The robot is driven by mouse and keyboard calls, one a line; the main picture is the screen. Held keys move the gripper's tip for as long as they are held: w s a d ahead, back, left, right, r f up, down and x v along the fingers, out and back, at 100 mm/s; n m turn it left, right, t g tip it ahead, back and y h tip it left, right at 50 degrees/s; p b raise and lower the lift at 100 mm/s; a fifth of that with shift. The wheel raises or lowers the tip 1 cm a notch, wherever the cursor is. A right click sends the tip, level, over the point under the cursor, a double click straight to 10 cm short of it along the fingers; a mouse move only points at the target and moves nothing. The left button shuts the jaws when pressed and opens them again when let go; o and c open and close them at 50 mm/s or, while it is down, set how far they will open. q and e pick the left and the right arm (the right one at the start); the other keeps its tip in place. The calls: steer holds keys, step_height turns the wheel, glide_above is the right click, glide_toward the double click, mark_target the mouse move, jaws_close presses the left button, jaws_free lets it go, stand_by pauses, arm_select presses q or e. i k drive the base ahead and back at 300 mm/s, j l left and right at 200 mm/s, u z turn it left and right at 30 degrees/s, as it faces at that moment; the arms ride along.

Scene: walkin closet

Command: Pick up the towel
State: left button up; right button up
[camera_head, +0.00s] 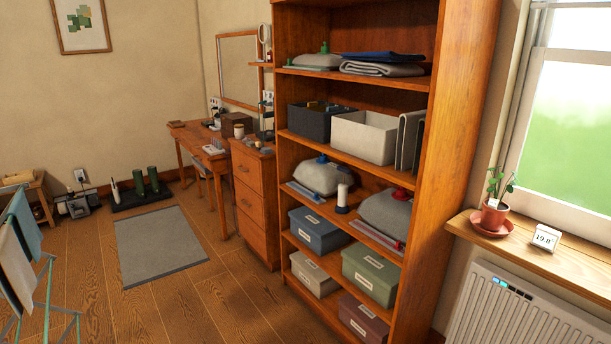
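Several cloths could be the towel, and I cannot tell which one it is. A teal cloth (27,222) and a pale cloth (14,262) hang over a green drying rack (47,290) at the left edge, partly cut off by the frame. A folded grey cloth (382,69) lies on the upper shelf of the wooden shelving unit, with a flat dark blue item (383,56) on or just behind it. Neither of my grippers is in view.
The wooden shelving unit (459,150) holds bins and lidded boxes. A grey rug (160,245) lies on open wooden floor. A desk and drawers (253,197) stand behind. At right, a potted plant (494,213) stands on the windowsill (565,262) above a radiator (520,310).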

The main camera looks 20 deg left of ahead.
mark_target(24, 224)
steer(key=i+j+u, duration=0.25)
steer(key=i+u, duration=1.25)
steer(key=k+l, duration=0.05)
steer(key=k, duration=0.1)
